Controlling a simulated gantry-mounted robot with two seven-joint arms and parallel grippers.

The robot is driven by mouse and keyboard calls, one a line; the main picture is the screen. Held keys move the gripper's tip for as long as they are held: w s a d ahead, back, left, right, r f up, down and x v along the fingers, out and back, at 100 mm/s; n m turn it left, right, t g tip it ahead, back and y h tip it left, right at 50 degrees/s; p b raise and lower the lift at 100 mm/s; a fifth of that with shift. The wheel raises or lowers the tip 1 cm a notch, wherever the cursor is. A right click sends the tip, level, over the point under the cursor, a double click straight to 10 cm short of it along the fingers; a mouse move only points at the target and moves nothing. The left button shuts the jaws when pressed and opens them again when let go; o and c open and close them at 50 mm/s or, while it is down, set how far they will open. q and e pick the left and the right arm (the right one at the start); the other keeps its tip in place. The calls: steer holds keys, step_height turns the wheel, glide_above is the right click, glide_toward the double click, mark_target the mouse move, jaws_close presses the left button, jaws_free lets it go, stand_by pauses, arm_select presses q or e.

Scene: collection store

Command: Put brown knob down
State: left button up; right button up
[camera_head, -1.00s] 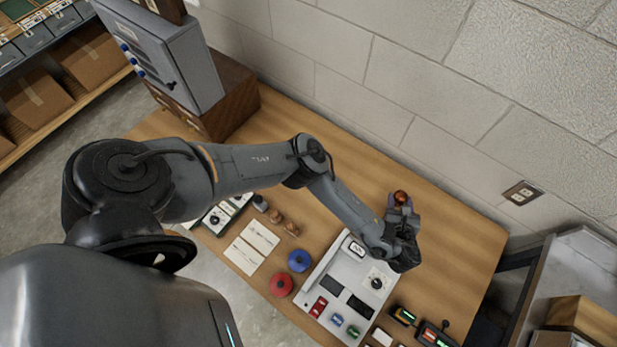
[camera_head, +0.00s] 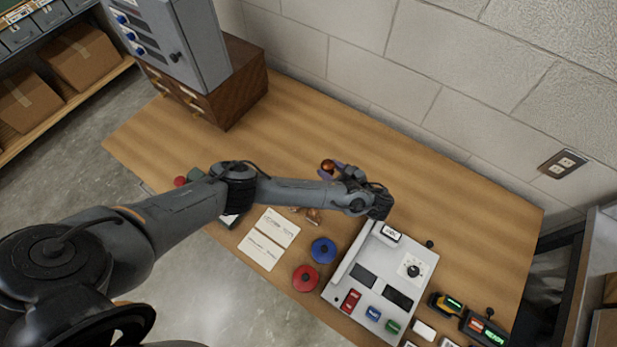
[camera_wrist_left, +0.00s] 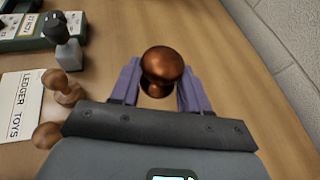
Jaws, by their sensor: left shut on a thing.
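The brown knob (camera_head: 328,166) is a glossy copper-brown round head on a narrower stem. My left gripper (camera_head: 332,173) is shut on it over the back middle of the wooden table. In the left wrist view the knob (camera_wrist_left: 162,65) stands upright between the purple fingers of the gripper (camera_wrist_left: 160,85). Its lower end is mostly hidden, and I cannot tell if it touches the table. My right gripper is in neither view.
Blue (camera_head: 323,250) and red (camera_head: 305,278) discs lie beside the grey panel (camera_head: 390,265). A wooden drawer cabinet (camera_head: 235,85) stands back left. The table (camera_head: 430,180) is bare along the wall.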

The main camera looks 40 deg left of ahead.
arm_select(q)
steer(key=b, duration=0.3)
glide_above(312, 175)
steer(key=d, duration=0.1)
steer(key=f, duration=0.2)
steer(key=s+f, duration=0.1)
steer(key=shift+d+f, duration=0.2)
steer(key=shift+f, duration=0.2)
steer(key=shift+a+f+b, duration=0.1)
steer(key=shift+a+b, duration=0.2)
steer(key=shift+f+b, duration=0.6)
steer(key=shift+f, duration=1.35)
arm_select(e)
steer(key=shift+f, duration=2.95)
arm_select(q)
steer(key=o, duration=1.2)
steer(key=shift+f, duration=0.1)
